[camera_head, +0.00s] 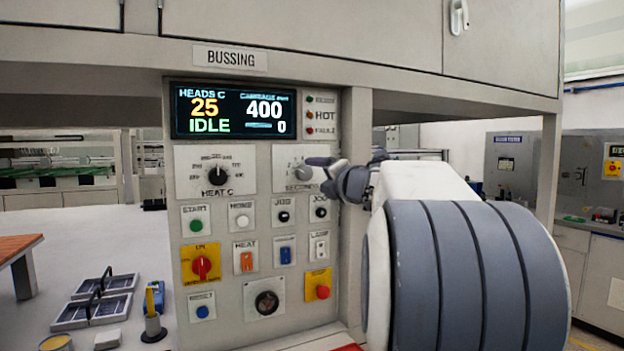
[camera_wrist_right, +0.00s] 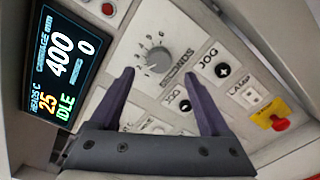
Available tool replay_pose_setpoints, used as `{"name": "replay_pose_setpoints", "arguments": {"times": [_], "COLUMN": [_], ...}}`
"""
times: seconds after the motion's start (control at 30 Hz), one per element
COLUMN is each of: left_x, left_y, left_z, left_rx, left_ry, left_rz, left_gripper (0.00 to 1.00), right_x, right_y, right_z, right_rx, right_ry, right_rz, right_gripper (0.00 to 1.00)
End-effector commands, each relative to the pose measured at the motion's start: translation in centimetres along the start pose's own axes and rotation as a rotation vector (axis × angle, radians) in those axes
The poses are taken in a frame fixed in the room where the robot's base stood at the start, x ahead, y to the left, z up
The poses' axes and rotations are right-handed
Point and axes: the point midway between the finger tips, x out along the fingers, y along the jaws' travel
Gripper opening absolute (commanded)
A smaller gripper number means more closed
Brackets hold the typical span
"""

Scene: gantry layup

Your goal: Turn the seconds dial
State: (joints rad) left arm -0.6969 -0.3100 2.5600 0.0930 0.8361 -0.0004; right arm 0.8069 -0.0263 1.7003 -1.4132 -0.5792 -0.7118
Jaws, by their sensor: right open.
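The seconds dial (camera_head: 301,174) is a grey knob on a white plate marked SECONDS, on the upright control panel. My right gripper (camera_head: 322,172) is in front of it and partly covers its plate in the head view. In the right wrist view the dial (camera_wrist_right: 159,61) is seen whole, beyond and between the two purple fingers. My right gripper (camera_wrist_right: 157,88) is open and empty, and the dial seems apart from both fingertips. My left gripper is not in view.
Left of the dial is the black HEAT C dial (camera_head: 217,175). Below are several buttons and switches, including a red emergency button (camera_head: 322,291). A display (camera_head: 233,112) reads 25, IDLE, 400 and 0. Trays (camera_head: 92,311) lie on the bench at left.

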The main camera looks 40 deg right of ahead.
Motion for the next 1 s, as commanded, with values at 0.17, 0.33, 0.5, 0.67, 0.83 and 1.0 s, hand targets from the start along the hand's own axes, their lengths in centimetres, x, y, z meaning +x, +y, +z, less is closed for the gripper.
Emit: {"name": "replay_pose_setpoints", "arguments": {"times": [0.17, 0.33, 0.5, 0.67, 0.83, 1.0], "left_x": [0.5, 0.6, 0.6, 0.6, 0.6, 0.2], "left_y": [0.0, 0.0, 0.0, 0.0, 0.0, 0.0], "left_z": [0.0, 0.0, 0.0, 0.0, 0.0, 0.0], "left_rx": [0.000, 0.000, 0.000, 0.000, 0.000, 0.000], "left_ry": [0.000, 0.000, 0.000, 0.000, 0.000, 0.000], "left_rz": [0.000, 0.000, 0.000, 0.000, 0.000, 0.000], "left_gripper": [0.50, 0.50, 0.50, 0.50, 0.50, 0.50], "right_x": [-3.1, -4.3, -4.4, -4.4, -4.4, -3.4], "right_y": [-0.1, -0.1, 0.0, 0.0, 0.0, 0.6], "right_z": [0.1, 0.0, 0.0, 0.0, 0.0, -1.8], "right_rx": [-0.001, 0.000, 0.000, 0.000, 0.000, 0.089], "right_ry": [-0.003, -0.001, 0.000, 0.000, 0.000, 0.003], "right_rz": [-0.001, -0.001, 0.000, -0.001, -0.001, 0.006], "right_gripper": [0.81, 0.81, 0.81, 0.81, 0.81, 0.81]}}
